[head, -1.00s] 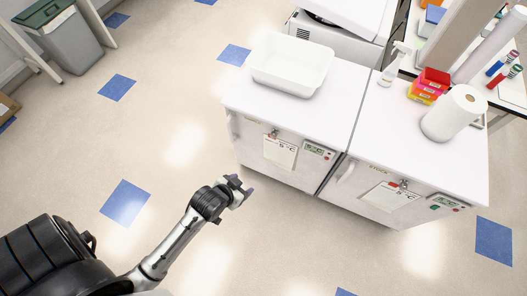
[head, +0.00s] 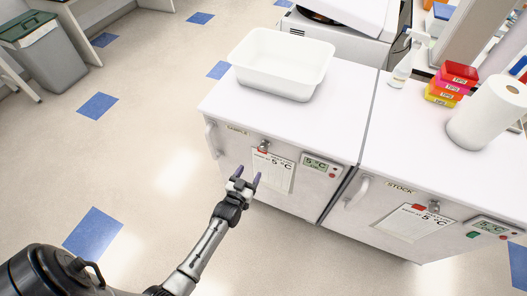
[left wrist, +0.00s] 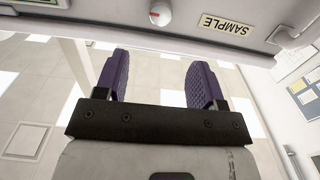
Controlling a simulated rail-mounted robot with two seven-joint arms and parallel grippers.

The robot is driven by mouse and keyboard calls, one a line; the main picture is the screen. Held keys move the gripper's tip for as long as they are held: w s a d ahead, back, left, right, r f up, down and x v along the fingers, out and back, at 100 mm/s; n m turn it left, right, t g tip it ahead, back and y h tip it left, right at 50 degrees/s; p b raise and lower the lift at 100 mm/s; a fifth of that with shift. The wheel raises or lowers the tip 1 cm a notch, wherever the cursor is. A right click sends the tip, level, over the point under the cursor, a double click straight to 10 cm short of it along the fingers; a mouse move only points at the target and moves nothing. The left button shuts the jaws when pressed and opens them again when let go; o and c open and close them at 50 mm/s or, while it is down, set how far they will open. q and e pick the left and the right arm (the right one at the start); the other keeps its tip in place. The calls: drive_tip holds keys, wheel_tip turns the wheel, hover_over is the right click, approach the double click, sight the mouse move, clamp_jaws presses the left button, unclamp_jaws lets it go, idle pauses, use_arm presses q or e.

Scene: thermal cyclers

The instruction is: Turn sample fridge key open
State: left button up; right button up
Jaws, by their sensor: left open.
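The sample fridge (head: 228,160) is the white left unit in the head view. Its SAMPLE label (left wrist: 226,24) shows at the top of the left wrist view. The fridge key and lock (head: 264,146) sit high on its front, above a hanging temperature sheet. In the left wrist view, the round lock (left wrist: 160,14) with a red mark shows at the top edge, beyond the fingers. My left gripper (head: 248,175) is open and empty in front of the fridge, its purple fingers apart. It appears below the key and clear of it. My right gripper is out of view.
The stock fridge (head: 345,225) stands to the right with its own red-tagged key (head: 420,208). A white tub (head: 282,65), a paper roll (head: 490,115) and coloured boxes (head: 452,82) stand on top. The floor to the left is open.

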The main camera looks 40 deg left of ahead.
sight(262, 149)
use_arm(q)
drive_tip(key=b+x, duration=0.3)
drive_tip(key=x, duration=1)
drive_tip(key=shift+w, duration=0.25)
drive_tip(key=c, duration=0.9)
